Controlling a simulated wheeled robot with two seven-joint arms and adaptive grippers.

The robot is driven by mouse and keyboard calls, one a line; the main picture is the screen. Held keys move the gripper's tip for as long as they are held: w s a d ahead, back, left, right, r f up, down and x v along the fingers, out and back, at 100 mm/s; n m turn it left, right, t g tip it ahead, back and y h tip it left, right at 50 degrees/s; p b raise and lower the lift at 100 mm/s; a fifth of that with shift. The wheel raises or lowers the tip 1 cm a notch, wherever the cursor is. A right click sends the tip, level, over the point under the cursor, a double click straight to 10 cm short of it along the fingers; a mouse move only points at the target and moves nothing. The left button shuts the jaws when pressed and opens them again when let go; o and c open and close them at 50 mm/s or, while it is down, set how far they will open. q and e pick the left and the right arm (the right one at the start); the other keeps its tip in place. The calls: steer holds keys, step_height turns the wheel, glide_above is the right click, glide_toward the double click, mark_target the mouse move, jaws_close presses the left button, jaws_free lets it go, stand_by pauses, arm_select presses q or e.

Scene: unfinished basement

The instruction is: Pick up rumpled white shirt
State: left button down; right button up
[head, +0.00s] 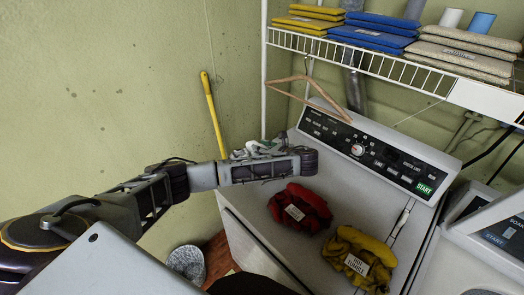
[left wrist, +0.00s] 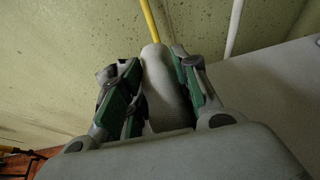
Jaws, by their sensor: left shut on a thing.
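My left gripper (head: 268,149) reaches in from the left over the back left of the washer top, in front of the control panel. In the left wrist view its two green-padded fingers (left wrist: 160,95) are closed on both sides of a pale, rounded thing, which I take for the rumpled white shirt (left wrist: 163,88). Only a narrow part of it shows between the fingers. In the head view the gripper and arm mostly hide it, and I cannot tell if it touches the washer. My right gripper is not in view.
A red bundled cloth (head: 300,208) and a yellow one (head: 358,258), both tagged, lie on the washer top (head: 262,222). A hanger (head: 310,90) hangs below the wire shelf (head: 365,62) with folded stacks. A yellow handle (head: 213,115) leans on the wall.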

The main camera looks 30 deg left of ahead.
arm_select(q)
steer(key=shift+r, duration=2)
steer(key=shift+a, duration=0.1)
